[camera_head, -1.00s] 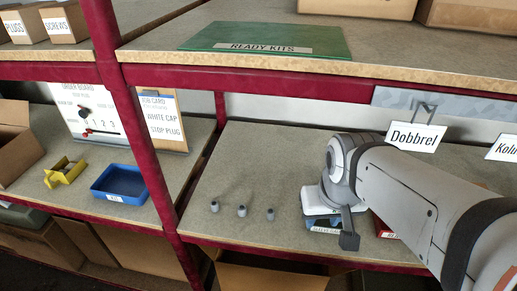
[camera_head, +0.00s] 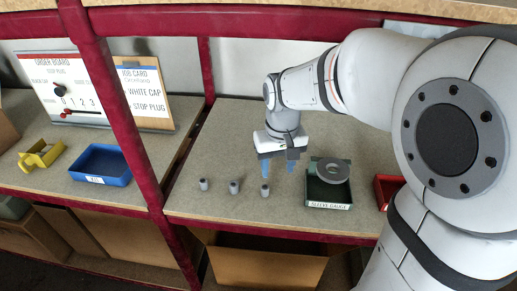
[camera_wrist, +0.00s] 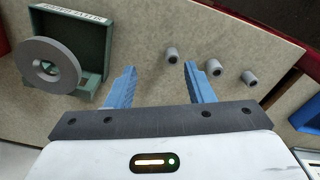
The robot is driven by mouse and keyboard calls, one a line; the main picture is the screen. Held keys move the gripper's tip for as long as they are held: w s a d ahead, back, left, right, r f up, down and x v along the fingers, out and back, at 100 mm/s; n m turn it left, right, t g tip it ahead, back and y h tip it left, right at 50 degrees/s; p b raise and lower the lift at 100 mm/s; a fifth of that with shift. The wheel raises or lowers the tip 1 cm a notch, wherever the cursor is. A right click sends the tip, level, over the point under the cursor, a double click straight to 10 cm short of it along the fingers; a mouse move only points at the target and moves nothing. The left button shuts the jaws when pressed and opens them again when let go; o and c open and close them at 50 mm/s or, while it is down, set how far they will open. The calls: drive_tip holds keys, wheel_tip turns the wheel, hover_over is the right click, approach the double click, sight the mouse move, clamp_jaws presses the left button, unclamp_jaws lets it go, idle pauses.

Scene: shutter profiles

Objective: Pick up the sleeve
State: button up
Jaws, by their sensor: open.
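Three small grey sleeves stand upright in a row on the shelf: a left one (camera_head: 203,184), a middle one (camera_head: 234,188) and a right one (camera_head: 265,190). The wrist view shows all three, the closest to my fingers (camera_wrist: 172,54) being the right one of the head view. My gripper (camera_head: 278,168) points down with its blue fingers apart and empty, behind and slightly right of the right sleeve. In the wrist view my open fingers (camera_wrist: 160,70) have bare shelf between them, with that sleeve just beyond their tips.
A green sleeve gauge tray (camera_head: 328,203) with a grey ring (camera_head: 334,171) stands right of my gripper. A red bin (camera_head: 385,190) is partly hidden farther right. A red post (camera_head: 140,130) separates off the blue bin (camera_head: 101,163) and yellow holder (camera_head: 41,155).

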drive_tip(key=b, duration=0.1)
hover_over(265, 187)
drive_tip(key=shift+n+g, duration=0.3)
wheel_tip(265, 187, down, 4)
drive_tip(key=shift+s+a+f, duration=0.1)
drive_tip(key=shift+f, duration=0.15)
wheel_tip(265, 187, down, 8)
drive_tip(key=shift+r+b, duration=0.2)
drive_tip(key=shift+b, duration=0.45)
drive_tip(key=shift+c, duration=0.2)
drive_tip(key=c, duration=1)
